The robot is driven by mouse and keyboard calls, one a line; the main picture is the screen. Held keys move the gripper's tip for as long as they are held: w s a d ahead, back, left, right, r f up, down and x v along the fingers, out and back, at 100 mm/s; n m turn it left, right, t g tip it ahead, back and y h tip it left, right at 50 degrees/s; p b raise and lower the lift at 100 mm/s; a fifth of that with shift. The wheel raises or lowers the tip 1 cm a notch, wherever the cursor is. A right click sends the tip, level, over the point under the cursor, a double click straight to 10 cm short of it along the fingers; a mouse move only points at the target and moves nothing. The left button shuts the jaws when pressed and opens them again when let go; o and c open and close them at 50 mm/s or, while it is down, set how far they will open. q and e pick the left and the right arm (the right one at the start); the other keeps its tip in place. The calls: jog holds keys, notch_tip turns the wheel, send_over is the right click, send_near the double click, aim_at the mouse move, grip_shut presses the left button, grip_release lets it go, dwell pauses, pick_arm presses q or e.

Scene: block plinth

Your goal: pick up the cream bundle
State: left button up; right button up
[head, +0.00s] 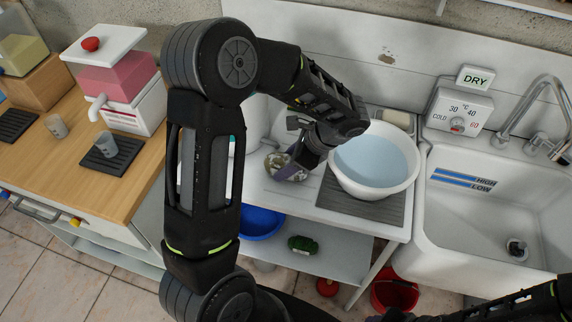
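A mottled cream-and-olive bundle (272,163) sits on the white counter left of the basin. My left gripper (291,170) reaches down right beside it, its fingers overlapping the bundle's right side; I cannot tell whether they are closed on it. A plainer cream item (399,118) lies behind the basin, partly hidden by its rim; I cannot tell whether it is a bundle. My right arm (490,310) shows only in the bottom right corner; its gripper is out of view.
A white basin of water (347,185) stands on a grey ribbed mat (355,208), beside the sink (450,235). A blue bowl (262,222) and a green bundle (303,244) are on the lower shelf. A red bucket (394,294) is on the floor. A drink dispenser (120,85) stands left.

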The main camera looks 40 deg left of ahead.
aim_at(286, 158)
pick_arm(q)
grip_shut()
dwell(0.3)
notch_tip(286, 158, up, 10)
jog(key=shift+r, duration=0.1)
dwell(0.5)
dwell(0.5)
